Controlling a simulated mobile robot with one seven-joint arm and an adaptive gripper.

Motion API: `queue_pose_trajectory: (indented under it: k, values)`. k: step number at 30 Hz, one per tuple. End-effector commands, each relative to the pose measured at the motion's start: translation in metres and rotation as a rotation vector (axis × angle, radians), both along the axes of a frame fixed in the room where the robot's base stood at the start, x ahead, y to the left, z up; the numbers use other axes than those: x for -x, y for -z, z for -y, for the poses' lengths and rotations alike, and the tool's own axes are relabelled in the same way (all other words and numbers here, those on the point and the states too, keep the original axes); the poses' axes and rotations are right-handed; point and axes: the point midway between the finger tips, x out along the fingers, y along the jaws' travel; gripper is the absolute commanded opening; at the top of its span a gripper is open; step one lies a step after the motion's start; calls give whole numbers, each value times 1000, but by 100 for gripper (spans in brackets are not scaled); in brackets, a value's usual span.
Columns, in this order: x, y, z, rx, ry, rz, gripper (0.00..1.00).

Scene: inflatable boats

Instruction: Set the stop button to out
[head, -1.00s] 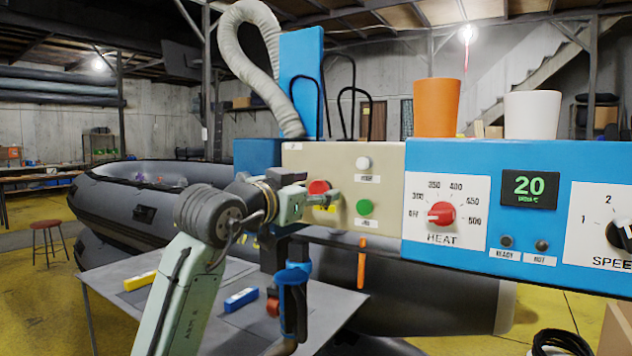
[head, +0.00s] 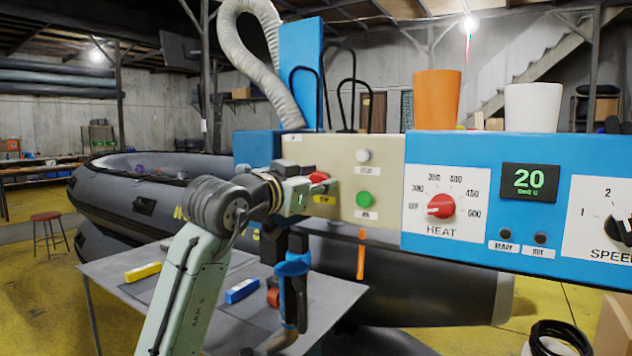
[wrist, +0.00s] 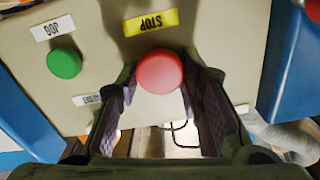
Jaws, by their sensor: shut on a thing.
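The stop button is a round red knob (head: 319,177) on the beige panel (head: 385,165), with a yellow STOP label (head: 324,199) below it in the head view. In the wrist view the red stop button (wrist: 158,70) sits between my two fingertips, and the STOP label (wrist: 151,22) shows above it. My gripper (wrist: 160,82) is shut on the stop button, one finger at each side. In the head view my gripper (head: 312,187) reaches the button from the left and hides part of it. How far the button stands out cannot be told.
A green button (head: 365,200) and a white button (head: 363,156) are on the same panel, close right of my gripper. The blue housing with a red HEAT knob (head: 441,206) continues right. A grey table (head: 325,302) and a blue-handled tool (head: 292,278) are below.

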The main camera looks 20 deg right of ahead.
Motion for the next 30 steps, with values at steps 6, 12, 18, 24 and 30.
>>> queue_pose_trajectory:
  k: [6, 12, 18, 24, 30]
  values:
    - [0, 0, 0, 0, 0, 0, 2]
    - [0, 0, 0, 0, 0, 0, 0]
    - [3, 0, -3, 1, 0, 1, 0]
    - [11, 0, -13, -1, 1, 1, 0]
    - [11, 0, -13, -2, 2, 0, 36]
